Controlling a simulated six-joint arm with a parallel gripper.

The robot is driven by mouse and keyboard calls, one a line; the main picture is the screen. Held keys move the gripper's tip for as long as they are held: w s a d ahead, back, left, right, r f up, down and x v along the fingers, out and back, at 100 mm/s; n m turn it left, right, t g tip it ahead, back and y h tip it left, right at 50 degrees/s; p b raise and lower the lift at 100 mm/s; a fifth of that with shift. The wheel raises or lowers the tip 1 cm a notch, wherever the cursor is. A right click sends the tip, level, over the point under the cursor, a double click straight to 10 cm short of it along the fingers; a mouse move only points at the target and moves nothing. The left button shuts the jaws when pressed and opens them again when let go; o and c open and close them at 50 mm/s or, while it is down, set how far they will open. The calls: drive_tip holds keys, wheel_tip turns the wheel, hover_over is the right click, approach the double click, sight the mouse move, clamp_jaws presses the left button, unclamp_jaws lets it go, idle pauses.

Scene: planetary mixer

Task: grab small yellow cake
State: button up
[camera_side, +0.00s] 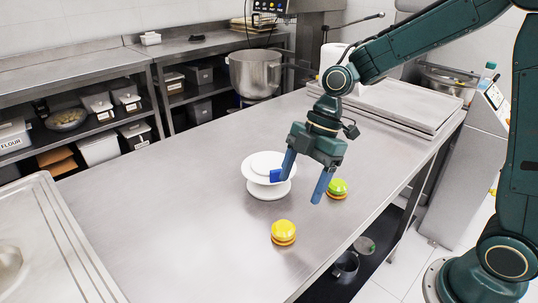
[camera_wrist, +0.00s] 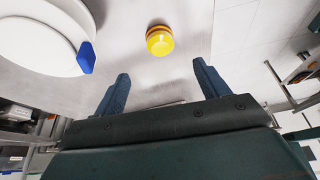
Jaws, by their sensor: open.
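The small yellow cake (camera_side: 284,231) stands upright on the steel table, toward the front edge in the side view. It also shows in the wrist view (camera_wrist: 159,41), beyond the gap between my fingertips. My gripper (camera_side: 301,184) is open and empty, above the table and apart from the cake, higher and a little to its right in the side view. Its two blue fingers are spread wide in the wrist view (camera_wrist: 160,82).
A white cake stand (camera_side: 268,195) is behind the yellow cake, partly behind one finger. A green cake (camera_side: 337,187) stands to its right. Flat metal trays (camera_side: 395,105) lie at the table's far end. The table left of the yellow cake is clear.

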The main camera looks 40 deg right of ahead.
sight(284, 225)
drive_tip(key=shift+x, duration=3.15)
drive_tip(key=shift+x, duration=2.6)
drive_tip(key=shift+c, duration=0.4)
drive_tip(key=c, duration=1)
